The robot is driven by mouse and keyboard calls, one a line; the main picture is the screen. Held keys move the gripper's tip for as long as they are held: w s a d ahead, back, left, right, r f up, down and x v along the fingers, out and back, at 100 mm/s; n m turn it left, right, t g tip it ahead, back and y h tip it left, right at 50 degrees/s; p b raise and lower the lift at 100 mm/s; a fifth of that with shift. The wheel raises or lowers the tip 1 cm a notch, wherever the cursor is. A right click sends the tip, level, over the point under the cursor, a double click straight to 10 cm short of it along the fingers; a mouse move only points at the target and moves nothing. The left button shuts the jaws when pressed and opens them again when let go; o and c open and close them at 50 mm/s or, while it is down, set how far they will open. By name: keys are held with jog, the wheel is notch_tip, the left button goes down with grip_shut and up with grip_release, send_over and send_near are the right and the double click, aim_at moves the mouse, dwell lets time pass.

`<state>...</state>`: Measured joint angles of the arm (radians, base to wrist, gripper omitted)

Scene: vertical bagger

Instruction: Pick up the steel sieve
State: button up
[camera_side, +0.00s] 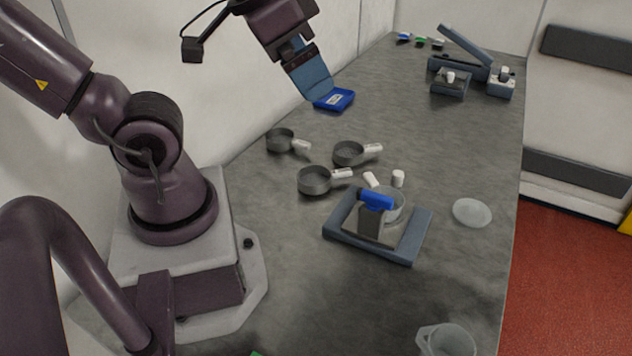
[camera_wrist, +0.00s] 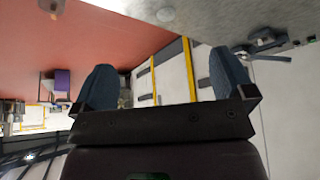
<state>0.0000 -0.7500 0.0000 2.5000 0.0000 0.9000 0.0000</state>
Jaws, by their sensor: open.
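Three round grey metal pans with pale handles, which look like sieves, lie on the bench in the side view: one at the back left (camera_side: 280,141), one at the right (camera_side: 348,154) and one nearest the front (camera_side: 314,181). I cannot tell which is the steel sieve. My gripper (camera_side: 318,98) is above the bench, beyond the pans in the picture, and touches none of them. In the wrist view its two blue fingers stand wide apart (camera_wrist: 164,85) with nothing held between them. No pan can be made out there.
A blue-grey stand (camera_side: 411,245) with a clear cup stands in front of the pans. A pale dish (camera_side: 472,212) lies right, a clear jug (camera_side: 447,341) in front. A hinged device (camera_side: 462,40) is at the back.

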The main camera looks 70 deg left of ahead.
jog(key=shift+f, duration=0.1)
jog(key=m+g, duration=0.6)
jog(key=m, duration=2.3)
send_near(312, 184)
jog(key=shift+s+f, duration=0.25)
jog(key=shift+f, duration=0.35)
jog(key=shift+s+f, duration=0.25)
jog(key=shift+f, duration=0.4)
jog(key=shift+w+f, duration=0.2)
jog(key=shift+f, duration=1.25)
jog(key=shift+w+f, duration=0.2)
jog(key=shift+f, duration=1.3)
jog(key=c, duration=0.8)
